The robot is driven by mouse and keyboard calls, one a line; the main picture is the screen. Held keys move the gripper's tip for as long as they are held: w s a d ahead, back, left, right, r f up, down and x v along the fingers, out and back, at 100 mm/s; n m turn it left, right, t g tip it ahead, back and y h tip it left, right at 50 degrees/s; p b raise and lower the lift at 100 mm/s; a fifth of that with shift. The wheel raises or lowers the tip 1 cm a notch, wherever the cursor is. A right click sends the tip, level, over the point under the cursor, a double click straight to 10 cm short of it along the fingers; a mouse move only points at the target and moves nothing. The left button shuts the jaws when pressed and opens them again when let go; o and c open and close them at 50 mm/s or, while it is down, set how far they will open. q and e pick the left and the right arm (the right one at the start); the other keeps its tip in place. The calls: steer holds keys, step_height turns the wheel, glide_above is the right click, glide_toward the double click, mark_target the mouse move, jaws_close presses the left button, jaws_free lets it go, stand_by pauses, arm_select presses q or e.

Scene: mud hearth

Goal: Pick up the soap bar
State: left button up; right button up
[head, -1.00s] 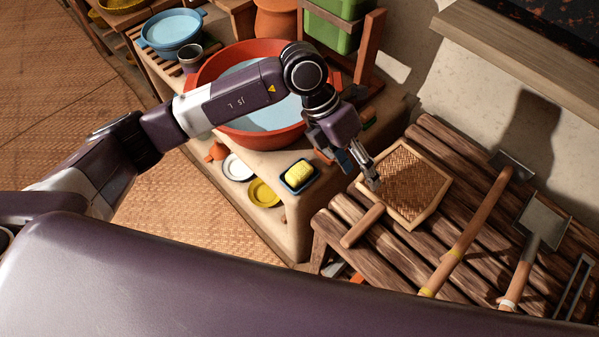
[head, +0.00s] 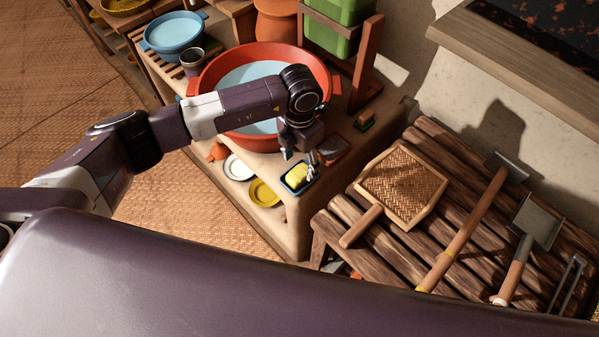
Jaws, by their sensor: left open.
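The yellow soap bar (head: 297,174) lies in a small dark blue dish (head: 292,189) on the mud ledge, in front of the red basin. My left gripper (head: 300,160) is open and points down just above the far side of the soap. Its fingers overlap the far edge of the soap in the picture, and I cannot tell whether they touch it. My right gripper is not in view.
The red basin (head: 320,70) of water stands behind the dish. A white plate (head: 238,168) and a yellow plate (head: 264,192) lie to the left. A brush (head: 365,121) is at right. The wooden bench (head: 340,212) holds a woven fan (head: 403,186) and tools.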

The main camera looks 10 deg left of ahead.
mark_target(299, 172)
arm_select(q)
steer(key=shift+s+f+p, duration=0.1)
steer(key=shift+f+p, duration=0.3)
steer(key=shift+f, duration=1.55)
steer(key=c, duration=1.3)
steer(key=shift+r, duration=0.2)
